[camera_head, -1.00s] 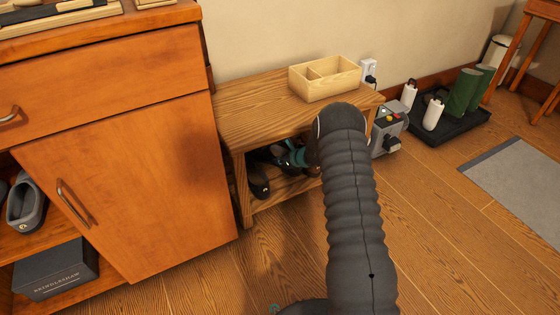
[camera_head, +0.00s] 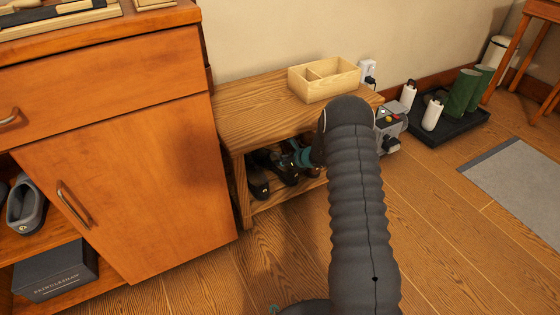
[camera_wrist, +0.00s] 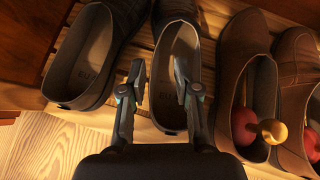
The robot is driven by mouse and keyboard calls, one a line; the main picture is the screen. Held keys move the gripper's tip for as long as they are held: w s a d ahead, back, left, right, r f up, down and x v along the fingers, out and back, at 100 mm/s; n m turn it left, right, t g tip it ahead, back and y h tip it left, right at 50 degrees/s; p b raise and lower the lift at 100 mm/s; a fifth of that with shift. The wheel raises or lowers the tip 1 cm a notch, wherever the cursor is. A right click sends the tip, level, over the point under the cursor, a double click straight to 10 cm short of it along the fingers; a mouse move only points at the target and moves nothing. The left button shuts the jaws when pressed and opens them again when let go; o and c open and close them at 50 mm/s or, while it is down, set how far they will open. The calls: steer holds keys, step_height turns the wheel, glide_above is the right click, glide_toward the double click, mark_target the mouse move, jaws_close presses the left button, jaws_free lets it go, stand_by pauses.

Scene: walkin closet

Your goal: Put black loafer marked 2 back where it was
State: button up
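Two dark loafers stand side by side on the slatted lower shelf of the wooden bench (camera_head: 240,115). In the wrist view, the left loafer (camera_wrist: 85,65) is left of my gripper (camera_wrist: 160,78). The other dark loafer (camera_wrist: 172,112) is directly ahead, with its opening toward me. My gripper is open. Its left finger is in the gap between the two loafers and its right finger is over or in the second loafer's opening; contact is unclear. In the head view, the loafers (camera_head: 258,186) show under the bench, partly hidden by my arm. I cannot read a number 2.
Brown shoes (camera_wrist: 243,55) stand close on the right, with a red-and-gold shoe tree (camera_wrist: 258,132) in one. The bench top is close above the shelf and carries a wooden box (camera_head: 325,92). An orange cabinet (camera_head: 135,180) is left; a grey device (camera_head: 388,128) is right.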

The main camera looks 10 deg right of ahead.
steer(key=v, duration=0.9)
